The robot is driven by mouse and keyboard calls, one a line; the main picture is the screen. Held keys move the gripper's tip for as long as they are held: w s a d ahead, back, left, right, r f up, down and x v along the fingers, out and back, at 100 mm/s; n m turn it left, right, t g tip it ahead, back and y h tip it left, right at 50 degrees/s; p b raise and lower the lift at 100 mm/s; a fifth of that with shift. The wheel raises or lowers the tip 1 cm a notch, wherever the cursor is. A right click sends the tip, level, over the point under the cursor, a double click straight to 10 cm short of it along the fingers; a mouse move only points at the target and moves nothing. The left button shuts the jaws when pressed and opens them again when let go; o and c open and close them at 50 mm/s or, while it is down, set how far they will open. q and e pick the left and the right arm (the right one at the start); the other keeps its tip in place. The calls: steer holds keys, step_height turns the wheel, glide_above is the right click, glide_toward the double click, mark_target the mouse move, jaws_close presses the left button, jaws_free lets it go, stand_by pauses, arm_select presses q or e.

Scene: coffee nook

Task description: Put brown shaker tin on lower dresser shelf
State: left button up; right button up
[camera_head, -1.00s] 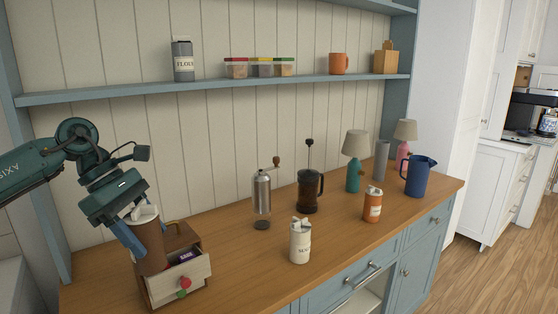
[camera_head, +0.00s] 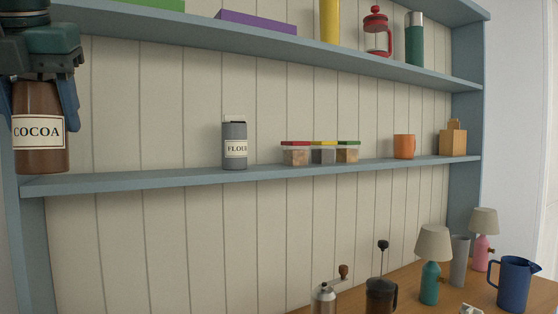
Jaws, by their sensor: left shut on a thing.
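The brown shaker tin (camera_head: 40,155), with a white COCOA label, hangs upright at the far left. My left gripper (camera_head: 42,95) comes from above and is shut on its upper part, hiding the top. The tin is in front of the left end of the lower dresser shelf (camera_head: 180,177), its base near shelf height in the picture. I cannot tell its distance from the shelf. My right gripper is not in view.
A grey flour tin (camera_head: 234,148) stands on the lower shelf, with lidded boxes (camera_head: 321,153), an orange mug (camera_head: 404,146) and a wooden block (camera_head: 453,141) farther right. The shelf left of the flour tin is bare. The upper shelf (camera_head: 300,45) runs above.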

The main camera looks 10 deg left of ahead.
arm_select(q)
steer(key=shift+s+r, duration=0.2)
steer(key=shift+r, duration=0.05)
steer(key=shift+w, duration=0.15)
steer(key=w+a+f+p, duration=0.1)
steer(key=w+a+p, duration=0.1)
steer(key=w, duration=0.3)
steer(key=w+a+f+p, duration=0.1)
steer(key=w+a+p, duration=0.1)
steer(key=w+a, duration=0.2)
steer(key=w+a+f+p, duration=0.1)
steer(key=w+a, duration=0.1)
steer(key=w, duration=0.4)
steer(key=shift+w+a+f+p, duration=0.2)
steer(key=shift+a+f+p, duration=0.05)
steer(key=shift+a+p, duration=0.15)
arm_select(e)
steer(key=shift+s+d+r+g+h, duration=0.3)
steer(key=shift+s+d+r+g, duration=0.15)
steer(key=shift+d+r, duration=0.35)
arm_select(q)
steer(key=shift+d+f, duration=0.1)
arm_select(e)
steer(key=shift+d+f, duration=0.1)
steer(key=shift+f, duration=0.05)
